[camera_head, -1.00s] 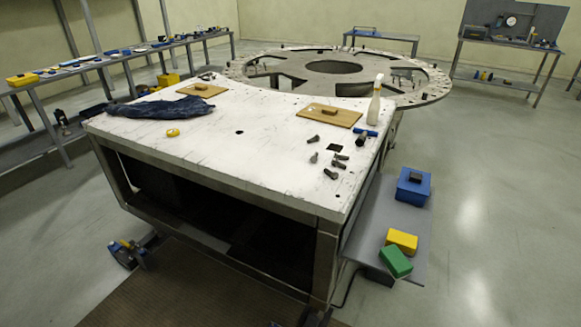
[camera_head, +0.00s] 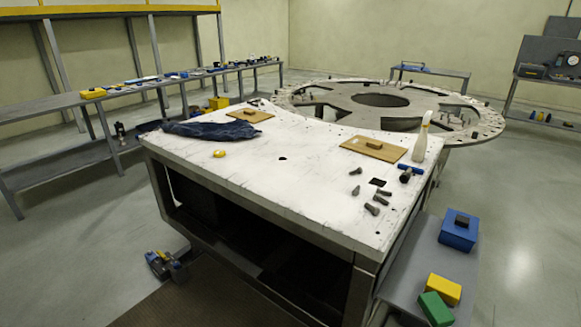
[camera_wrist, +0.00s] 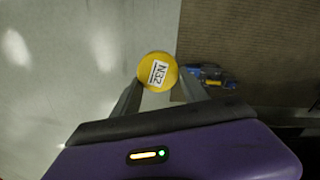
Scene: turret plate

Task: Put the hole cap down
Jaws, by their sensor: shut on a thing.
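The hole cap (camera_wrist: 157,70) is a round yellow disc with a white label reading "N32", seen in the wrist view. My gripper (camera_wrist: 158,84) is shut on it, with the cap between the fingertips. Below the cap the wrist view shows grey floor and the edge of a brown mat, so it is held over the floor, not over a tabletop. My gripper does not show in the head view.
A white-topped workbench (camera_head: 300,190) carries a dark cloth (camera_head: 210,130), wooden boards, bolts, a spray bottle (camera_head: 421,142) and a small yellow round thing (camera_head: 219,153). Its middle is mostly clear. A blue-and-grey object (camera_head: 166,265) lies on the floor near the brown mat (camera_wrist: 250,50).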

